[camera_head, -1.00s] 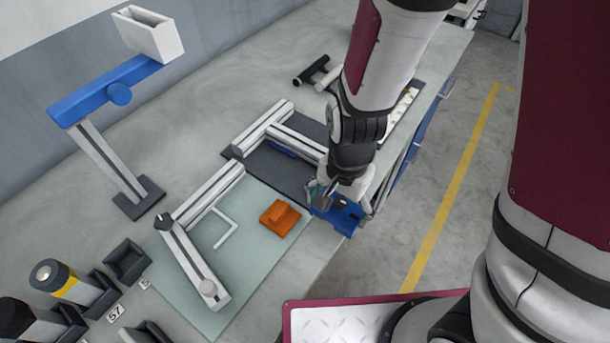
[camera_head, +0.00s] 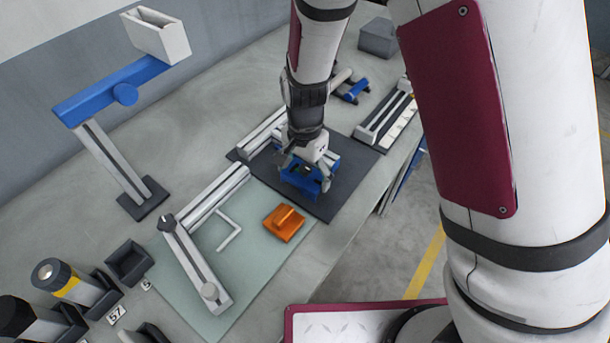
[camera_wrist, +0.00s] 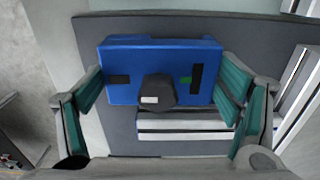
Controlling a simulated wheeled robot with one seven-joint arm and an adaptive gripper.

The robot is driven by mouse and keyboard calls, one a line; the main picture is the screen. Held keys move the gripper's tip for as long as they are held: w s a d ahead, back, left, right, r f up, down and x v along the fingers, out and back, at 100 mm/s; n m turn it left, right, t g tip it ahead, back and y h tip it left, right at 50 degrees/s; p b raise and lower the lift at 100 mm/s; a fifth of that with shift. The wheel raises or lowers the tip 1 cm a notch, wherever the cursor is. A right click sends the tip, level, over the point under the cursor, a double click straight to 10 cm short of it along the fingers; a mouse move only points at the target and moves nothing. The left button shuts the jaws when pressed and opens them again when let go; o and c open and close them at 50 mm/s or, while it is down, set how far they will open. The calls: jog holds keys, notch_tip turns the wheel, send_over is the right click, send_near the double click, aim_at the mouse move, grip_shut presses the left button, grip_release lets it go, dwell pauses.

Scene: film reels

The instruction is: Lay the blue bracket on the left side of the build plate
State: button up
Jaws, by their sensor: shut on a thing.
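The blue bracket (camera_head: 299,184) is between the fingers of my gripper (camera_head: 303,176), over the left part of a dark grey plate (camera_head: 343,157). I cannot tell whether it touches the plate. In the wrist view the bracket (camera_wrist: 155,60) lies across the teal-padded fingers of my gripper (camera_wrist: 158,84), which close on its two ends. The dark grey plate (camera_wrist: 268,30) shows beneath it, with a pale rail (camera_wrist: 185,130) partly hidden. A pale green mat (camera_head: 250,260) lies left of the dark plate. The pictures do not name either as the build plate.
An orange block (camera_head: 284,222) and a white L-shaped piece (camera_head: 230,232) lie on the green mat. A rail frame (camera_head: 193,258) stands at its left. A blue-armed stand (camera_head: 112,150) is at the back left. A grey box (camera_head: 378,38) is at the back.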

jog(key=shift+f, duration=0.9)
jog(key=shift+f, duration=0.2)
jog(key=o, duration=1.3)
notch_tip(320, 180, up, 13)
jog(key=shift+d+f, duration=0.1)
jog(key=shift+f, duration=0.1)
